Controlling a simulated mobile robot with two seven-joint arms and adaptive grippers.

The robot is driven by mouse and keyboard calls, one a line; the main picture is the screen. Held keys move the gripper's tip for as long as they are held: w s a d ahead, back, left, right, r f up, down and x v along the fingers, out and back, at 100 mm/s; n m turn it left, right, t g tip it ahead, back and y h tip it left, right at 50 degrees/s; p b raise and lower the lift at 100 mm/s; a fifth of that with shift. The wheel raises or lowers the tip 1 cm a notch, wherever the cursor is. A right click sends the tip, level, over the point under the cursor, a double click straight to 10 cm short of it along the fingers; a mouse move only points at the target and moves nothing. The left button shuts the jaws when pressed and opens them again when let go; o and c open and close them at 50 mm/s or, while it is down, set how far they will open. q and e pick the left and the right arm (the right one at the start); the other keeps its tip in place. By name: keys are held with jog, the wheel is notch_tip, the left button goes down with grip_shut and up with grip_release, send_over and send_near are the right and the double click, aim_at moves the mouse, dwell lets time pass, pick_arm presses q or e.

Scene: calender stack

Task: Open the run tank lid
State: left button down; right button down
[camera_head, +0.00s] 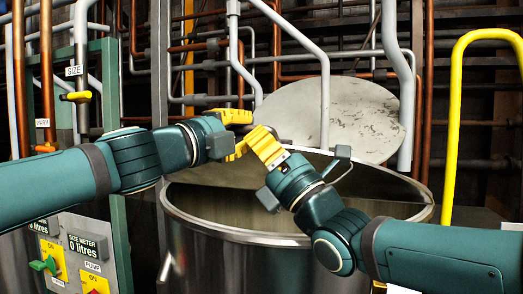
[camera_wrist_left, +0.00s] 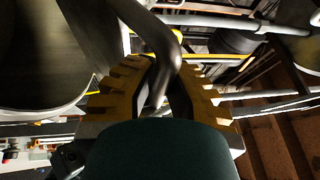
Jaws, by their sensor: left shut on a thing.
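The run tank (camera_head: 240,262) is a large round metal vessel with its open mouth facing up. Its grey, scuffed lid (camera_head: 350,112) is raised and leans back behind the rim, tilted steeply. My left gripper (camera_head: 246,132), with yellow fingers, is above the left part of the mouth, in front of the lid's left side. In the left wrist view its toothed fingers close on both sides of a dark curved handle (camera_wrist_left: 163,45). My right gripper (camera_head: 262,146) is close beside it over the mouth. Its fingers overlap in the picture, so its opening is unclear.
Grey and copper pipes (camera_head: 325,85) run close behind and in front of the lid. A yellow rail (camera_head: 450,140) stands at the right. A control panel (camera_head: 75,255) with a size meter and pump switch is at the lower left.

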jog(key=shift+d+r+t, duration=0.25)
jog(key=shift+r+t, duration=0.05)
jog(key=shift+r, duration=0.1)
pick_arm(q)
jog(key=c, duration=1.3)
grip_release()
jog(key=shift+a, duration=0.1)
jog(key=shift+c, duration=0.2)
jog(key=o, duration=0.4)
jog(key=shift+s+a, duration=0.1)
jog(key=shift+a, duration=0.05)
pick_arm(e)
jog(key=shift+s+a, duration=0.1)
jog(key=shift+s, duration=0.05)
